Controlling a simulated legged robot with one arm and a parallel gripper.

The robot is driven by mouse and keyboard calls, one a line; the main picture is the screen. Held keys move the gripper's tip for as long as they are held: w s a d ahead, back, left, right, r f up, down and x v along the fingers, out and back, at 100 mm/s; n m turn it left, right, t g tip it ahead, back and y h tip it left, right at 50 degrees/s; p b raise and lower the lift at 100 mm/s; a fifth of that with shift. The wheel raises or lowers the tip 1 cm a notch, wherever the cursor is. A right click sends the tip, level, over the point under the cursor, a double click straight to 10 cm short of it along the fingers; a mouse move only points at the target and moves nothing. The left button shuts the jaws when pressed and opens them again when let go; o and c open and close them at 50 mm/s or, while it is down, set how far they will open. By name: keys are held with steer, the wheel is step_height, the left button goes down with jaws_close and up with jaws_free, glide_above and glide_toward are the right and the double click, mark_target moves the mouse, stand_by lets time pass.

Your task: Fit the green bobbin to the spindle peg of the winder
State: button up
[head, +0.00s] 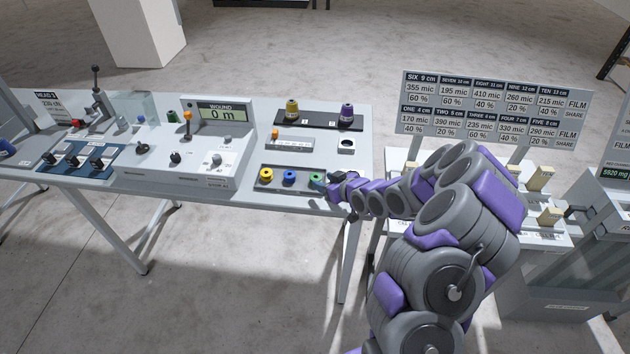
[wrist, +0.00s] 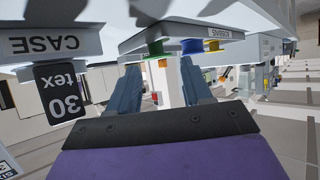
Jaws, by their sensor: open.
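The green bobbin (head: 316,177) stands at the right end of the bobbin tray (head: 293,187), next to a blue bobbin (head: 289,176) and a yellow bobbin (head: 265,174). My gripper (head: 331,182) is open and empty at the tray's right end, close to the green bobbin. In the wrist view, which appears upside down, the green bobbin (wrist: 154,50) shows just beyond the open fingers (wrist: 160,70); I cannot tell whether they touch it. The winder (head: 190,152) is the pale box with a display reading 0 m, left of the tray. I cannot clearly make out its spindle peg.
A dark rail (head: 319,121) with a yellow cone (head: 292,109) and a purple cone (head: 346,115) stands behind the tray. A scale with an orange knob (head: 275,133) and a square holder (head: 346,144) lie between. A signboard (head: 490,112) stands on the right-hand table.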

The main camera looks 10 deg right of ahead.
mark_target(318, 178)
steer(key=shift+w+a+f, duration=0.3)
steer(key=shift+w+a, duration=0.05)
steer(key=shift+w, duration=0.05)
steer(key=shift+w+a+f+b, duration=0.1)
steer(key=shift+w+f+b, duration=0.25)
steer(key=shift+w, duration=0.3)
steer(key=shift+w+f+b, duration=0.35)
steer(key=shift+w, duration=0.25)
steer(key=shift+w+a+f, duration=0.25)
steer(key=shift+w+a, duration=0.05)
steer(key=shift+w, duration=0.1)
steer(key=shift+a, duration=0.15)
steer(key=c, duration=0.4)
steer(key=shift+d+r, duration=0.1)
steer(key=shift+d, duration=0.1)
steer(key=shift+c, duration=1.4)
